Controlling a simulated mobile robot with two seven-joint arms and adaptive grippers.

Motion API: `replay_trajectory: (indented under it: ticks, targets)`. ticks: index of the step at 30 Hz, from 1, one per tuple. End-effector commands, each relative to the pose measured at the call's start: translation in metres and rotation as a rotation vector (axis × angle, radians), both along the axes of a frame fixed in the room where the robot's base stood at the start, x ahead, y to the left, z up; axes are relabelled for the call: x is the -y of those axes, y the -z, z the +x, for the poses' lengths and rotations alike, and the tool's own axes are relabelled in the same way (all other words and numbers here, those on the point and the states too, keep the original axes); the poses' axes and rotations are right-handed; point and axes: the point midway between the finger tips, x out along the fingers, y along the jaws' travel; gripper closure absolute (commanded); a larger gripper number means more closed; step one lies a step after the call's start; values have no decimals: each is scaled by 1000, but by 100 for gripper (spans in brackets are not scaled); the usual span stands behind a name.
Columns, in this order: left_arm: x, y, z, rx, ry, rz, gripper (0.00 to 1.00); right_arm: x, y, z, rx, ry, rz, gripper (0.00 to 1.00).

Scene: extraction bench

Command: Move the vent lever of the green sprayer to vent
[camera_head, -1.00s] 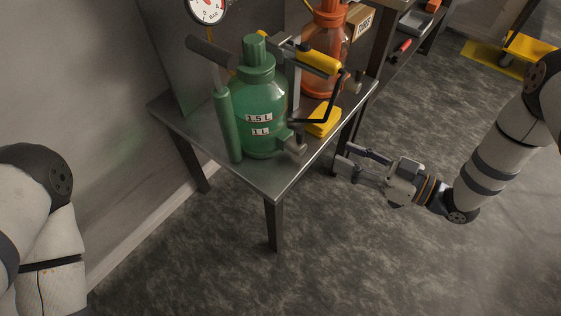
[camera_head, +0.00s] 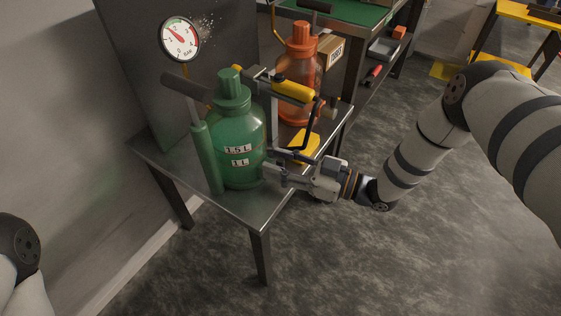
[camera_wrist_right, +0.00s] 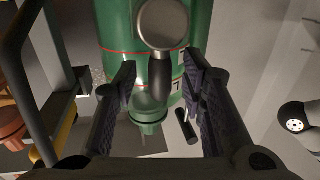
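The green sprayer (camera_head: 238,135) stands upright on the metal bench, with a pump cylinder at its left and level labels on its front. In the right wrist view, its green body (camera_wrist_right: 115,30) carries a round metal knob with a dark lever (camera_wrist_right: 159,82) hanging from it. My right gripper (camera_head: 270,174) is at the sprayer's lower right side. It is open, its two padded fingers (camera_wrist_right: 160,64) on either side of the lever with visible gaps. In the head view the gripper largely hides the lever. My left gripper is out of view; only part of that arm shows.
A pressure gauge (camera_head: 180,39) is on the panel behind. A yellow-handled clamp arm (camera_head: 292,91) reaches beside the sprayer, above my right gripper. A yellow block (camera_head: 305,147) and an orange sprayer (camera_head: 299,75) stand to the right. The floor in front is clear.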

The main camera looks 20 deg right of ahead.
Motion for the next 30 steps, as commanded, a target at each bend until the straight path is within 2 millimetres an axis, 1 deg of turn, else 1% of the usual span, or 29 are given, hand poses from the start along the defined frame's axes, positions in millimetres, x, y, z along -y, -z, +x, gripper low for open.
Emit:
replay_trajectory:
  ticks: [2, 3, 5, 6, 7, 8, 20, 26, 30]
  targets:
    - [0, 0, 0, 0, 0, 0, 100, 0, 0, 0, 0, 0, 0, 62]
    - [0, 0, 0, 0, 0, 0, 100, 0, 0, 0, 0, 0, 0, 67]
    - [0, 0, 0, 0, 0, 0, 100, 0, 0, 0, 0, 0, 0, 80]
    - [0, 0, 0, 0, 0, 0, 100, 0, 0, 0, 0, 0, 0, 89]
    - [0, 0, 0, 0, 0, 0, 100, 0, 0, 0, 0, 0, 0, 96]
    - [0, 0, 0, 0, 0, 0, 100, 0, 0, 0, 0, 0, 0, 100]
    - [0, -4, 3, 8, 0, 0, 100, -2, -2, -1, 29, 0, -37, 100]
    - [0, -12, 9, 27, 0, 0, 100, -7, -3, -5, 108, -1, -135, 100]
    - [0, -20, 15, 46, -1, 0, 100, -12, -3, -9, 187, -3, -234, 100]
